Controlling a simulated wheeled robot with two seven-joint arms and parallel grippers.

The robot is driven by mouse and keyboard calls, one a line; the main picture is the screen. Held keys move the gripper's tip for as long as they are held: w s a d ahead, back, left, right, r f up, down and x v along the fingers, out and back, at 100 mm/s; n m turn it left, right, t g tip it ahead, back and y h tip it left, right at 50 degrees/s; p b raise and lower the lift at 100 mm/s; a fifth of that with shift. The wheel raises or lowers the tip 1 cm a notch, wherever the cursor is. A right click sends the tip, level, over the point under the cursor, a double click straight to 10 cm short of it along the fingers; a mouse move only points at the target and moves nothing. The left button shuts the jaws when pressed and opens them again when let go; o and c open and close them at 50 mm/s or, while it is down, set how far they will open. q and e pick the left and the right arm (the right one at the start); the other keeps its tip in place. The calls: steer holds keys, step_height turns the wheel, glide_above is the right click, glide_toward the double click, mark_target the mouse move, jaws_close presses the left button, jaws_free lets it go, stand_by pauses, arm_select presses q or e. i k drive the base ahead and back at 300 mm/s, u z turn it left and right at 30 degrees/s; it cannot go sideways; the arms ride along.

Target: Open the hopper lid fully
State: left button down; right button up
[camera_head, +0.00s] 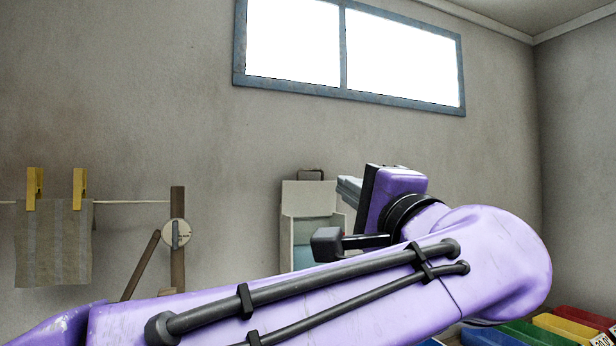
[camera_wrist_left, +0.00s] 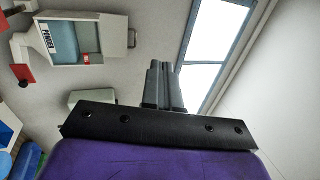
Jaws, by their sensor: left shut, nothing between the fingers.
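The hopper (camera_head: 286,245) is a pale box on the back wall with a light blue inside. It also shows in the left wrist view (camera_wrist_left: 45,52), turned on its side with a "POWDER" label. Its lid (camera_head: 303,196) stands raised above the opening with a dark handle on its far edge. The lid shows in the left wrist view too (camera_wrist_left: 112,38). My left gripper (camera_head: 347,188) is shut and empty, right of the lid in the head view. Its fingers (camera_wrist_left: 163,85) look apart from the lid. My purple arm hides the hopper's lower part in the head view.
A cloth (camera_head: 52,245) hangs by yellow pegs (camera_head: 79,188) on a line at left, beside a wooden post (camera_head: 178,235). A window (camera_head: 345,55) is high on the wall. Coloured bins (camera_head: 565,327) stand at lower right. Another pale box (camera_wrist_left: 92,97) shows near my fingers.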

mark_target(299, 199)
steer(key=z, duration=0.05)
steer(key=i, duration=1.05)
